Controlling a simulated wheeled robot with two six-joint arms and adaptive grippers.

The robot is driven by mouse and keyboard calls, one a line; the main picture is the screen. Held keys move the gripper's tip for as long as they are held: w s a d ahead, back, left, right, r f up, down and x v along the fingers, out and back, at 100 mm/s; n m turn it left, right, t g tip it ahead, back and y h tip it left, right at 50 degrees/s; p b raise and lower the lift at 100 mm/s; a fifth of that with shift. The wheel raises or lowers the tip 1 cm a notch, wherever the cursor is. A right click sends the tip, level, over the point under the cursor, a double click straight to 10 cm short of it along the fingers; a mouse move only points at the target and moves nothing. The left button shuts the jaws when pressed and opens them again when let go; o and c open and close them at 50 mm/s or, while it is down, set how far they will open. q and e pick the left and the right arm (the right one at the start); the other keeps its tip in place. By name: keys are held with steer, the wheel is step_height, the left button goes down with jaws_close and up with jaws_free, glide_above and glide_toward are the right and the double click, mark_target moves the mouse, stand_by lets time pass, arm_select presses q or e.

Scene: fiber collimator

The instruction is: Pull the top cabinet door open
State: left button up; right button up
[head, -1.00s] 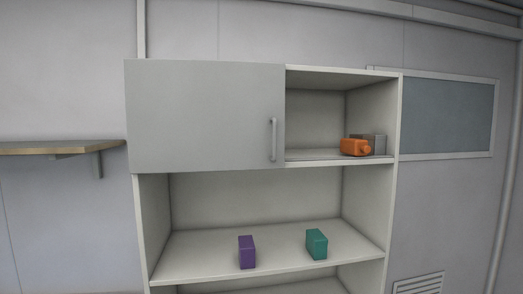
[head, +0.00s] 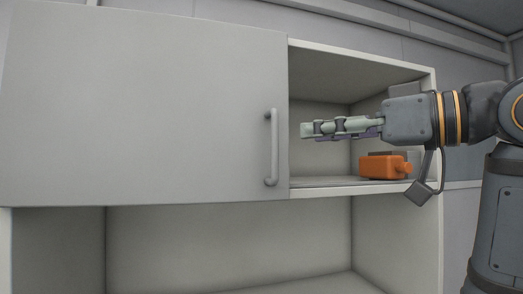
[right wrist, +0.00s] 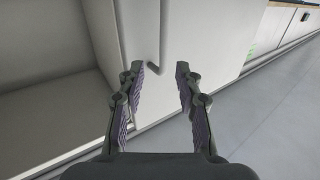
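The top cabinet door (head: 150,110) is a flat grey panel that looks closed over the left part of the top compartment. Its vertical bar handle (head: 273,148) is near the door's right edge; the handle also shows in the right wrist view (right wrist: 161,38), beyond the fingertips and roughly between them. My right gripper (head: 308,130) comes in from the right and points left, a little right of the handle and apart from it. In the right wrist view my right gripper (right wrist: 158,80) is open with nothing between its fingers. My left gripper is out of view.
An orange bottle-like object (head: 380,167) lies on the top shelf (head: 325,184) in the open right compartment, below my right gripper. A grey block (head: 413,160) is behind it, partly hidden. The lower compartment's visible part is clear.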

mark_target(277, 131)
steer(key=p+x, duration=0.1)
steer(key=x, duration=0.1)
steer(key=p+x, duration=0.1)
steer(key=x, duration=0.1)
steer(key=p+x, duration=0.1)
steer(key=x, duration=0.1)
steer(key=shift+s+a+r+p, duration=0.25)
steer(key=shift+s+r+p, duration=0.05)
steer(key=shift+r, duration=0.1)
steer(key=p+x, duration=0.1)
steer(key=x, duration=0.2)
steer(key=shift+w+d+f, duration=0.1)
steer(key=shift+w+f, duration=0.05)
steer(key=shift+w, duration=0.05)
steer(key=shift+c, duration=0.5)
steer(key=shift+f, duration=0.1)
jaws_close()
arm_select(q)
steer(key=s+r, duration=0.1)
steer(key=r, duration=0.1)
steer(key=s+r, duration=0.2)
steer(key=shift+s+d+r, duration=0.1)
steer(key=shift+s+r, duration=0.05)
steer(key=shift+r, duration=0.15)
